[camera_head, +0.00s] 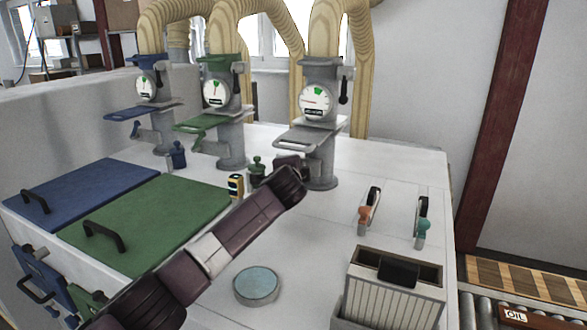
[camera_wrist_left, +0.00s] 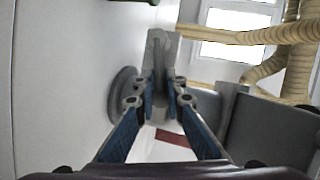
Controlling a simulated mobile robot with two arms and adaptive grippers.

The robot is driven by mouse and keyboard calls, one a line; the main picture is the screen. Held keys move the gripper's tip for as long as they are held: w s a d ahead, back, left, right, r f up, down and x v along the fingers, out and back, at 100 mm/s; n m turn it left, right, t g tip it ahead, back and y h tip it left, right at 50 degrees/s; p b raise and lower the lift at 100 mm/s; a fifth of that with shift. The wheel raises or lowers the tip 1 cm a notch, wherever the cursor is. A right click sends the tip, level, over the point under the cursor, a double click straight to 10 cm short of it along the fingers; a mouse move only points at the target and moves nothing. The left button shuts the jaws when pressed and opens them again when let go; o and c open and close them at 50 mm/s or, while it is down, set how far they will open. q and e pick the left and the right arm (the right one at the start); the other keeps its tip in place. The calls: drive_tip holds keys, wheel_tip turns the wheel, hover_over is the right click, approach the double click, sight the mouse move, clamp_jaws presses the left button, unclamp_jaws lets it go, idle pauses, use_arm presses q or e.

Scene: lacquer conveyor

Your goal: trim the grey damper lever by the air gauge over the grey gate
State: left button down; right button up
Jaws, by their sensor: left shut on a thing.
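The grey gate (camera_head: 303,139) stands on a grey duct post with a grey plate at its front. Its round air gauge (camera_head: 316,99) has a green mark at upper right; the needle appears to point left, off the mark. My left gripper (camera_wrist_left: 158,97) is shut on the grey damper lever (camera_wrist_left: 158,62), which sits between its blue-padded fingers. In the head view my left arm reaches in to the foot of the grey gate, and my wrist hides the fingers (camera_head: 285,162) and the lever. My right gripper is not in view.
A green gate (camera_head: 203,123) and a blue gate (camera_head: 143,112) stand to the left, with gauges. Green (camera_head: 150,222) and blue (camera_head: 84,191) lids lie before them. A small green-capped pot (camera_head: 257,170) is close to my wrist. A slotted box (camera_head: 390,295) stands at front right.

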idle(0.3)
use_arm(q)
drive_tip(key=c, duration=2.3)
unclamp_jaws()
drive_tip(key=shift+d, duration=0.1)
drive_tip(key=shift+o, duration=0.2)
drive_tip(key=v, duration=1.2)
